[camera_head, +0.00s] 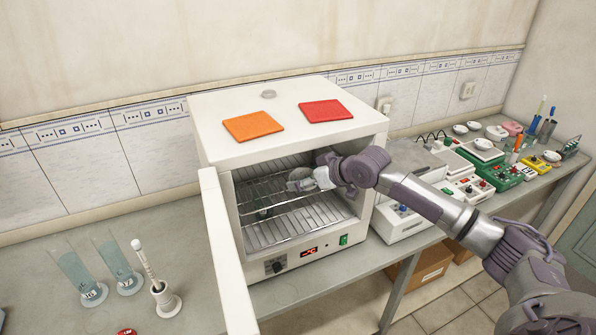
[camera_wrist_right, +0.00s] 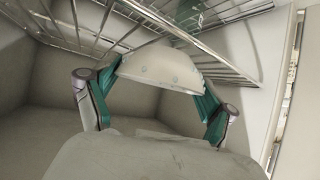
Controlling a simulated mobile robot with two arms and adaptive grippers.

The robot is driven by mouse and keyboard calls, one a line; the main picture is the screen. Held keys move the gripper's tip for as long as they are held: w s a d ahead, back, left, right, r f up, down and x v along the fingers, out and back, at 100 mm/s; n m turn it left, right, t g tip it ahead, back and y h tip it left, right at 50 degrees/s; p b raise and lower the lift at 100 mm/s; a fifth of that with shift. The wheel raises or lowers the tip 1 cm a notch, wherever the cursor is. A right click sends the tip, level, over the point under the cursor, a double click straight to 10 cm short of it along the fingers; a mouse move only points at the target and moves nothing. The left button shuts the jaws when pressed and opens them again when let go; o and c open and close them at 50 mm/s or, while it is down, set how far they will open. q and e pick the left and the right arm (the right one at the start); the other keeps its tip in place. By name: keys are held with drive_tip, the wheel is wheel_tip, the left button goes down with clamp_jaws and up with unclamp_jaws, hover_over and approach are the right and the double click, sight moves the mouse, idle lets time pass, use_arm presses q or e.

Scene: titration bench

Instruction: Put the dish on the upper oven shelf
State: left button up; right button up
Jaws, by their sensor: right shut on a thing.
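The white oven (camera_head: 225,150) stands on the bench with its door (camera_head: 225,250) open to the left. Inside are an upper wire shelf (camera_head: 265,188) and a lower wire shelf (camera_head: 285,228). My right gripper (camera_head: 300,181) reaches into the oven from the right, at about the upper shelf's height. In the right wrist view its two teal-padded fingers (camera_wrist_right: 160,95) are shut on a pale dish (camera_wrist_right: 160,68). Wire bars pass close beyond the dish; whether it touches them I cannot tell. In the head view the dish is too small to make out clearly. My left gripper is not in view.
An orange mat (camera_head: 253,125) and a red mat (camera_head: 326,111) lie on the oven top. Glass cylinders (camera_head: 80,275) and a stand (camera_head: 165,298) are on the bench at left. Several instruments (camera_head: 470,180) crowd the bench at right. The oven's side walls leave little room around my arm.

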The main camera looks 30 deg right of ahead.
sight(295, 175)
drive_tip(key=w, duration=0.1)
drive_tip(key=w+a+p, duration=0.1)
drive_tip(key=shift+w+r, duration=0.2)
drive_tip(key=shift+w, duration=0.1)
drive_tip(key=shift+f+p, duration=0.35)
drive_tip(key=shift+p, duration=0.1)
drive_tip(key=shift+w+f, duration=0.1)
drive_tip(key=shift+f, duration=0.05)
drive_tip(key=shift+s+d, duration=0.1)
drive_tip(key=shift+s, duration=0.1)
drive_tip(key=o, duration=0.9)
drive_tip(key=shift+o, duration=1)
drive_tip(key=shift+w+f, duration=0.1)
